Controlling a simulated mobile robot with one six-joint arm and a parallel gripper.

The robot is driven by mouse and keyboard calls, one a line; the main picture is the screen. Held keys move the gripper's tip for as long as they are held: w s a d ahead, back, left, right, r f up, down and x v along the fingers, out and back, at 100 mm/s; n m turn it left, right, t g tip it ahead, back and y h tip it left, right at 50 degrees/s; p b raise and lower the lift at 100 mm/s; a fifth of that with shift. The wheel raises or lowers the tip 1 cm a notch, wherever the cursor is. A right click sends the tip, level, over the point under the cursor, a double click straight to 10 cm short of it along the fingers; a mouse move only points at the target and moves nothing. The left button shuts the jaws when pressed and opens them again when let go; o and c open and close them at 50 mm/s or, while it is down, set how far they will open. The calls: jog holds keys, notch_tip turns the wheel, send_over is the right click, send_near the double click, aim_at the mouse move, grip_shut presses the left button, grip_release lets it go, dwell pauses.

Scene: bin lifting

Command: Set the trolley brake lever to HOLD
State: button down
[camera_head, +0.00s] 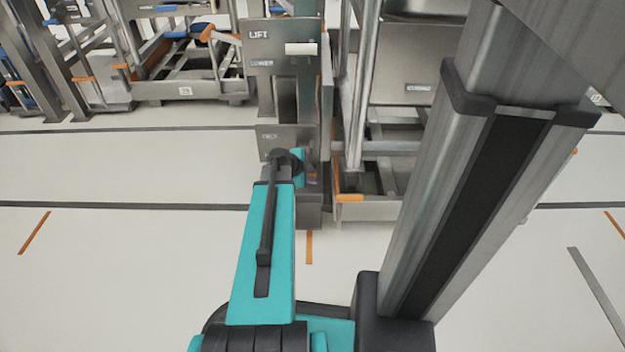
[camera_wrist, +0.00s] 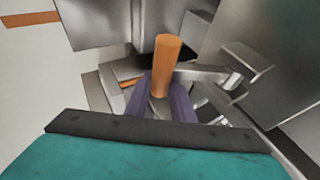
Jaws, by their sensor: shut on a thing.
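An orange cylindrical grip, seemingly the brake lever handle (camera_wrist: 166,60), stands upright in the middle of the wrist view. My gripper (camera_wrist: 163,88) has its two purple fingers closed around the lower part of this grip, one on each side. A grey metal arm or bracket (camera_wrist: 205,74) runs to the right just behind the grip. In the head view my arm reaches forward to the base of the lift post, and my wrist hides the lever and the fingers. A small plate (camera_head: 272,134) above my wrist has a label too small to read, so the lever's setting cannot be told.
A panel marked LIFT and LOWER (camera_head: 262,58) with a white handle (camera_head: 301,49) stands above my wrist. A steel trolley frame (camera_head: 378,208) is close on the right. Other trolleys (camera_head: 190,85) stand at the back left. The floor at left (camera_head: 120,170) is clear.

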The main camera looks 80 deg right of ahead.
jog(key=shift+f, duration=0.4)
jog(key=c, duration=1.5)
grip_release()
jog(key=shift+d+f, duration=0.1)
jog(key=shift+c, duration=0.2)
jog(key=shift+r, duration=0.2)
jog(key=p+v, duration=0.6)
jog(key=v, duration=0.7)
jog(key=shift+w+r, duration=0.15)
jog(key=shift+r, duration=0.1)
